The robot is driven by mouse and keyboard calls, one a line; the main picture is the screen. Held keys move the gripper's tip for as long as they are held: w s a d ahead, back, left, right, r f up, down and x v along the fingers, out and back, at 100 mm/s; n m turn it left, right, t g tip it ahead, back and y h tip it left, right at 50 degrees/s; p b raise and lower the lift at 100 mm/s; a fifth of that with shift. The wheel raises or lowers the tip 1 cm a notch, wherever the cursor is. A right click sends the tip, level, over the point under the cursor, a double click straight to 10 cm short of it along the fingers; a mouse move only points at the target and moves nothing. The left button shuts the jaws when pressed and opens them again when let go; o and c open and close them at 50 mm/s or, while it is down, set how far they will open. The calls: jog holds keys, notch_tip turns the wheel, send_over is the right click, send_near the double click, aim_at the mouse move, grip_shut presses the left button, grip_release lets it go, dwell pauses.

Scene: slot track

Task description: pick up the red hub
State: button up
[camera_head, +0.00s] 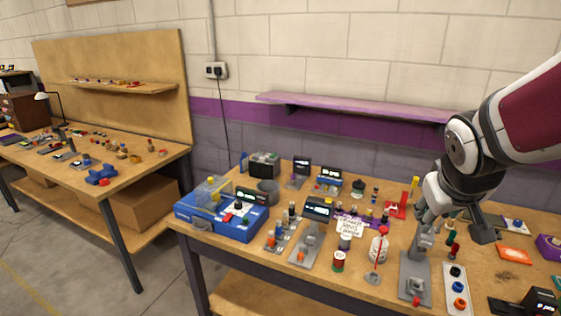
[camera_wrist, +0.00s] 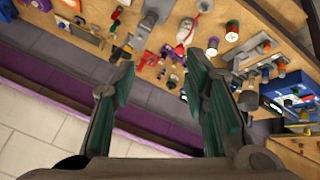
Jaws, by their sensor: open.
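A small red piece (camera_head: 416,299), which may be the red hub, sits at the near end of a grey slotted plate (camera_head: 408,268) at the table's front; I cannot be sure which red part is the hub. My gripper (camera_head: 422,214) is above the workbench, behind and above that plate, and apart from the piece. In the wrist view my gripper (camera_wrist: 156,84) has its two fingers spread wide with nothing between them. The wrist view looks across the table upside down, and the red piece cannot be made out there.
A white bottle with a red top (camera_head: 379,247) stands left of the plate. A white strip with coloured knobs (camera_head: 457,288) lies right of it. A red stand (camera_head: 397,208) is behind. A blue box (camera_head: 222,224) is at the left, and a purple shelf (camera_head: 350,106) hangs behind.

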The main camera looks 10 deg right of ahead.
jog(key=w+d+f+b, duration=0.3)
jog(key=w+d+f, duration=0.3)
jog(key=d+f, duration=0.3)
jog(key=m+t+b, duration=0.2)
jog(key=t+b, duration=0.4)
jog(key=t, duration=0.1)
send_near(457, 249)
jog(key=shift+s+a+r+y, duration=0.2)
jog(key=shift+s+a, duration=0.15)
jog(key=shift+s, duration=0.15)
jog(key=shift+s+a+r+y, duration=0.1)
jog(key=shift+s+a+r, duration=0.2)
jog(key=shift+s, duration=0.2)
jog(key=shift+s+d+f+b, duration=0.1)
jog(key=shift+d+b, duration=0.2)
jog(key=shift+d, duration=0.1)
jog(key=shift+m, duration=0.3)
jog(key=x, duration=0.4)
jog(key=b+x, duration=0.1)
jog(key=x, duration=0.4)
jog(key=b+x, duration=0.1)
jog(key=x, duration=0.3)
jog(key=shift+w+d, duration=0.25)
jog(key=shift+w, duration=0.05)
grip_shut()
